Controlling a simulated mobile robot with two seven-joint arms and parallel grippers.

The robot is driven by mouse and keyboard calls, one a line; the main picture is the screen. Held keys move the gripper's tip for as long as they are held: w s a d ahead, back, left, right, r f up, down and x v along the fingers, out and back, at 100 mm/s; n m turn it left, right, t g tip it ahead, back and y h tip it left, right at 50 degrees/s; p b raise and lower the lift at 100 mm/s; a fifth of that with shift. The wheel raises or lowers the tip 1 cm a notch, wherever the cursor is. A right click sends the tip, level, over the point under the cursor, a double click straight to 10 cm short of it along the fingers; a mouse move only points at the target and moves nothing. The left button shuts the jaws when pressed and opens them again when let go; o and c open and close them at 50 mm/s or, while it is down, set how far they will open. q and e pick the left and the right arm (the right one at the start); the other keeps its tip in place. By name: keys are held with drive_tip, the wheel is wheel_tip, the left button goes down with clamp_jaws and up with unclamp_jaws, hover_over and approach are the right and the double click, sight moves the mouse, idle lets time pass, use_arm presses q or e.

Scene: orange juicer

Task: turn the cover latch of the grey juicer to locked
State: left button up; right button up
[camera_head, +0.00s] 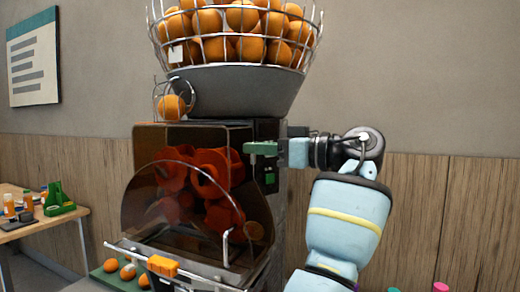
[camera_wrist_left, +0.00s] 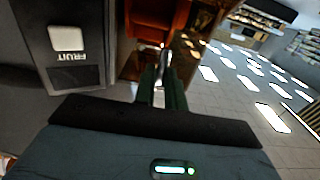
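The grey juicer (camera_head: 281,205) stands in the middle of the head view, with a see-through dark cover (camera_head: 150,200) over orange-red squeezing parts. My left gripper (camera_head: 262,148) is at the cover's upper right edge, its green fingers pointing left. In the left wrist view, its two green fingers (camera_wrist_left: 161,88) stand close together with a narrow metal piece (camera_wrist_left: 164,58) between them, which looks like the cover latch. The gripper hides the latch in the head view, so its angle cannot be told. My right gripper is not in view.
A wire basket of oranges (camera_head: 240,45) sits on top of the juicer. A side table (camera_head: 40,224) with bottles and a green holder (camera_head: 60,203) is at the left. Oranges (camera_head: 128,271) lie on a green tray at the front. A wood-panelled wall is behind.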

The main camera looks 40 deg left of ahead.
use_arm(q)
clamp_jaws()
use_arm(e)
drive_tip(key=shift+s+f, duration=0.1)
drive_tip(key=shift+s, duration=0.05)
